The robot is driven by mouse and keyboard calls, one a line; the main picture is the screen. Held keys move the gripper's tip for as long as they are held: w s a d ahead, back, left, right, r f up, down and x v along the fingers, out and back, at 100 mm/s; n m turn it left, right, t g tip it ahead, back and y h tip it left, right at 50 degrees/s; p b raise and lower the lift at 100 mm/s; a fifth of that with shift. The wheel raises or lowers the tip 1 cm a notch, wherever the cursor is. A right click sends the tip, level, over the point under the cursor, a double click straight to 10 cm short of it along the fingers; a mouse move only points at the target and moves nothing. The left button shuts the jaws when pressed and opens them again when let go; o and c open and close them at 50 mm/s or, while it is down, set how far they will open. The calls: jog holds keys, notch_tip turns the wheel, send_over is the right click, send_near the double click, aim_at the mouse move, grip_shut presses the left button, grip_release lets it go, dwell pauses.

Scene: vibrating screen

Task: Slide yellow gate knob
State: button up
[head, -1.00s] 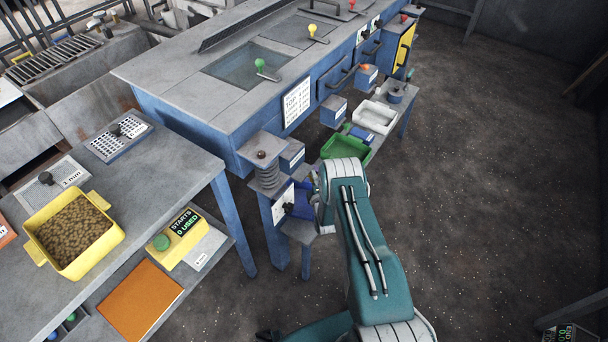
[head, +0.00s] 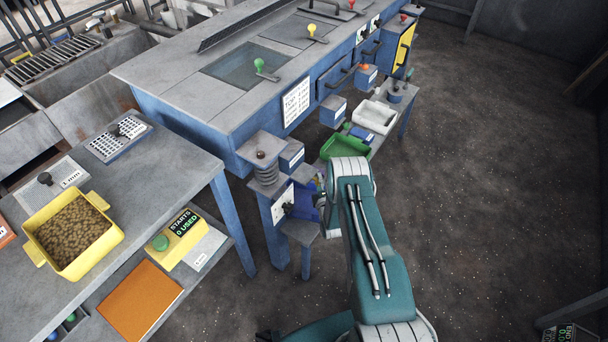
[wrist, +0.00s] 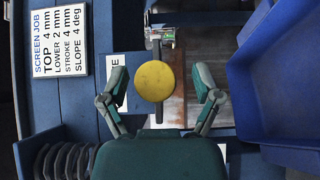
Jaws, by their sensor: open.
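In the wrist view a round yellow knob (wrist: 154,81) sits in front of a dark upright bar or slot on the blue machine. My gripper (wrist: 161,76) is open, with one finger left of the knob and one right of it. Gaps show on both sides, so neither finger touches it. I cannot tell the depth between the fingertips and the knob. In the head view my arm hides the gripper and this knob. Another yellow ball-shaped knob (head: 312,28) stands on top of the machine there.
A white job sign (wrist: 60,42) is at the left in the wrist view, above a coiled spring (wrist: 62,160). A blue bin (wrist: 275,80) fills the right. In the head view a green tray (head: 345,147) and white tray (head: 374,116) lie beyond my arm.

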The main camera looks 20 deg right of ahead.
jog(key=s, duration=0.4)
jog(key=s+a, duration=0.1)
jog(key=s, duration=0.1)
jog(key=shift+r, duration=0.15)
jog(key=shift+d, duration=0.1)
dwell(0.6)
